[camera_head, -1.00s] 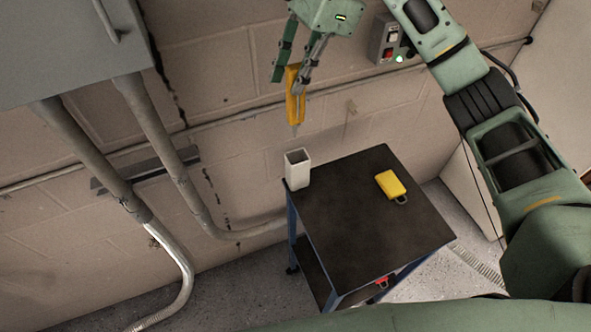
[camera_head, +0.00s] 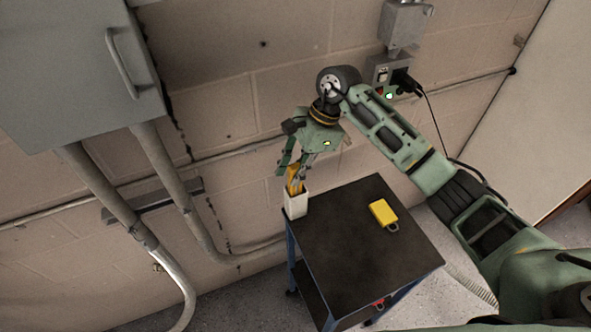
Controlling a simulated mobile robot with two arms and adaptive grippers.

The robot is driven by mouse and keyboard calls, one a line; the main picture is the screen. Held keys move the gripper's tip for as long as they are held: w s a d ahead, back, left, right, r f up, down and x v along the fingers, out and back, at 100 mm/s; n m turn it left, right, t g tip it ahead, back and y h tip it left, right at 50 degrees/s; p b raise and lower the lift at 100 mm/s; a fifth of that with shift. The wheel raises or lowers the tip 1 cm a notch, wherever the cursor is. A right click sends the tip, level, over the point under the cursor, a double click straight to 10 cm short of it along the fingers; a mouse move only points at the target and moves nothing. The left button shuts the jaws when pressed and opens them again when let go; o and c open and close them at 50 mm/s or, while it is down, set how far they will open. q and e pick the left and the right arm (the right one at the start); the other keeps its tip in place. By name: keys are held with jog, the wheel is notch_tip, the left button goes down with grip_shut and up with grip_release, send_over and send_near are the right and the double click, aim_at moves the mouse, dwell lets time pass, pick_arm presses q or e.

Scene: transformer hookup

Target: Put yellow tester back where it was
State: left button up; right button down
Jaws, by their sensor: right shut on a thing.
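The yellow tester (camera_head: 293,178) is upright, with its lower part inside the white square holder (camera_head: 296,206). The holder stands on the back left corner of the dark cart top (camera_head: 350,245). My right gripper (camera_head: 292,174) is shut on the tester's upper part, just above the holder's rim. The tester's tip is hidden inside the holder, so I cannot tell whether it touches the bottom. My left gripper is not in view.
A yellow box with a dark loop (camera_head: 383,213) lies on the cart's right side. A red item (camera_head: 378,303) shows at the lower shelf. A grey cabinet (camera_head: 75,70) and pipes (camera_head: 160,170) are on the wall at left. An outlet box (camera_head: 381,74) with a plugged cable is above right.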

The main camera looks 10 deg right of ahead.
jog(key=shift+f, duration=0.7)
jog(key=c, duration=1.6)
grip_release()
jog(key=shift+b+v, duration=2.75)
jog(key=shift+v, duration=3.3)
